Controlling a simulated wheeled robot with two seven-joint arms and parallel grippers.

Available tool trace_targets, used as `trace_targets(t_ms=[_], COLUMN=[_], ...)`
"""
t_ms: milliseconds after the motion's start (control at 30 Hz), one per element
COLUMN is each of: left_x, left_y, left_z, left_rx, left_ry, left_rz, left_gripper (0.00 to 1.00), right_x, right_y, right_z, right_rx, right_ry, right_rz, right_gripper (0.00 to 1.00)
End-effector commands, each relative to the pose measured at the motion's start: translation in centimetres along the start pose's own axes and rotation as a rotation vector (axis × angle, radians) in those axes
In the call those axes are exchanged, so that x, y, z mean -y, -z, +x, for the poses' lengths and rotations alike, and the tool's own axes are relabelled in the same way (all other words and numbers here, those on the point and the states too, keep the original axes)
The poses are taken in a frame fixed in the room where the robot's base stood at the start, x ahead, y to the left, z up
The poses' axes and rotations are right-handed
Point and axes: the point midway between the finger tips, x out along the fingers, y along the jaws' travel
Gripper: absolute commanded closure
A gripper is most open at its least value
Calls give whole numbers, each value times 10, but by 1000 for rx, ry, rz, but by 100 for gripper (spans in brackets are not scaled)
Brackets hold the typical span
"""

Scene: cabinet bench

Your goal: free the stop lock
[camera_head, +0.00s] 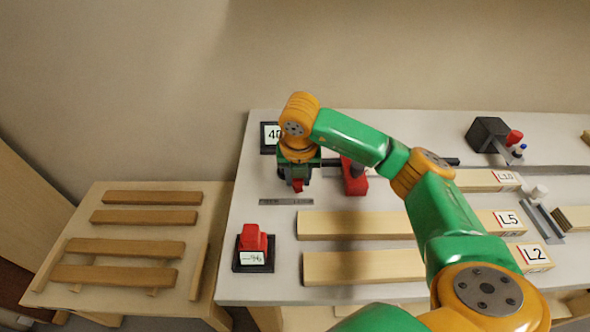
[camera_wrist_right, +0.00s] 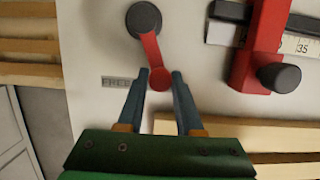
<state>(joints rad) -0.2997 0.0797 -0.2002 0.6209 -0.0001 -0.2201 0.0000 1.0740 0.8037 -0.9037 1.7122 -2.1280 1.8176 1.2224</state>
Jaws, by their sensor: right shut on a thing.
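The lock lever (camera_wrist_right: 151,48) is a red arm with a round red knob, on a dark round pivot (camera_wrist_right: 144,19). It points from the pivot toward my gripper, slightly right of straight down in the wrist view. My right gripper (camera_wrist_right: 158,78) has its fingers on either side of the knob and is shut on it. In the head view the right gripper (camera_head: 297,184) hides most of the lever. A small grey plate (camera_wrist_right: 116,82) reading FREE lies left of the knob; its right part is hidden. The red stop block (camera_wrist_right: 250,50) with a dark knob sits to the right. My left gripper is not in view.
A scale rail (camera_wrist_right: 300,44) runs through the stop. Boards marked L5 (camera_head: 350,224) and L2 (camera_head: 360,266) lie at the front right. A red block on a dark base (camera_head: 253,246) stands front left.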

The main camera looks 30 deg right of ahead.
Motion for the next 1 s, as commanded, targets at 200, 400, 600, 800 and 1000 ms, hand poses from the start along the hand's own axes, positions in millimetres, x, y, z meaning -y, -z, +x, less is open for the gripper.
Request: trace_targets(t_ms=[200,400,600,800,1000], left_x=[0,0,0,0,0], left_y=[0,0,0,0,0], left_z=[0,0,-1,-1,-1], left_rx=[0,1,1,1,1], left_ry=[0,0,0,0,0], left_rz=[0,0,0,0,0], left_gripper=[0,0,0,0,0], right_x=[-2,-4,-15,-22,-22], right_y=[1,1,3,4,4], right_z=[-1,-1,-1,-2,-1], right_rx=[1,1,0,1,1], right_ry=[-2,-2,-2,-1,-1], right_rz=[0,0,-1,1,1], right_gripper=[81,81,81,81,81])
